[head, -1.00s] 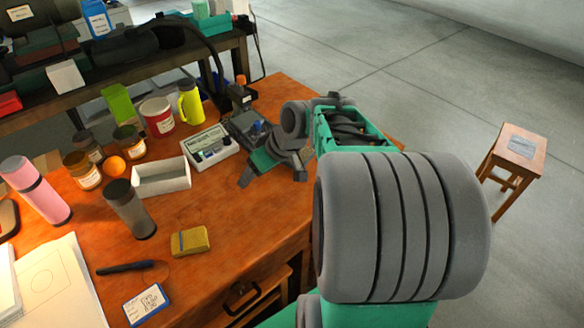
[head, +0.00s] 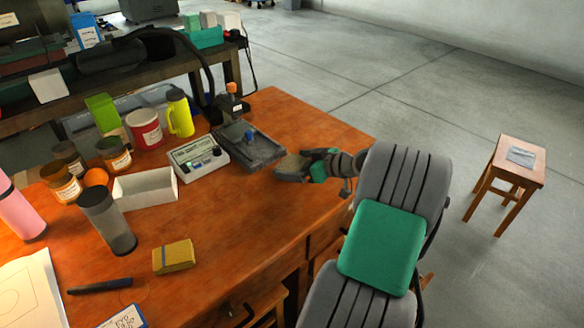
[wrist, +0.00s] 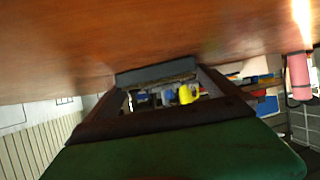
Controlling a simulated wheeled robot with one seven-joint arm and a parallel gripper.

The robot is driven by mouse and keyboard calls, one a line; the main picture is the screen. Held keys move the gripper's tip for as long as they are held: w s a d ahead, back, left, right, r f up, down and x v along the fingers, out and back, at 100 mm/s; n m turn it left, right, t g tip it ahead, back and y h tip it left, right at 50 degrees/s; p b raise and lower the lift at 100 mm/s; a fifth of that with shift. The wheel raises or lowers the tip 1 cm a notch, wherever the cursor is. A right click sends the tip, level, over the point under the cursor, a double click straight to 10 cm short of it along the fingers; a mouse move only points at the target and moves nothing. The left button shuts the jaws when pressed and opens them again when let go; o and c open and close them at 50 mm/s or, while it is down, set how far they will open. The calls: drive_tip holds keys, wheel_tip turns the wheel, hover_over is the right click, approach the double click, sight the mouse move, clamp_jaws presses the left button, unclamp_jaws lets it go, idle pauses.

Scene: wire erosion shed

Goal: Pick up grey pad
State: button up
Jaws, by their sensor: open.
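The grey pad, a small flat block with a brownish face, lies on the wooden table (head: 225,215) at its right part. In the head view the pad (head: 292,164) is right at the end of my gripper (head: 303,170), partly covered by it. In the wrist view, which is upside down, the pad (wrist: 157,72) spans the gap at the fingertips (wrist: 160,84). The two dark fingers are spread apart, one towards each end of the pad. Whether either finger touches it cannot be told.
A dark vise-like fixture (head: 248,147) stands just left of the pad, with a meter box (head: 198,158) beyond it. A white open tray (head: 145,188) and a yellow block (head: 173,256) lie further left. A stool (head: 513,163) with a grey sheet stands apart at right.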

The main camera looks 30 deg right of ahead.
drive_tip(key=shift+r, duration=0.1)
drive_tip(key=c, duration=1.5)
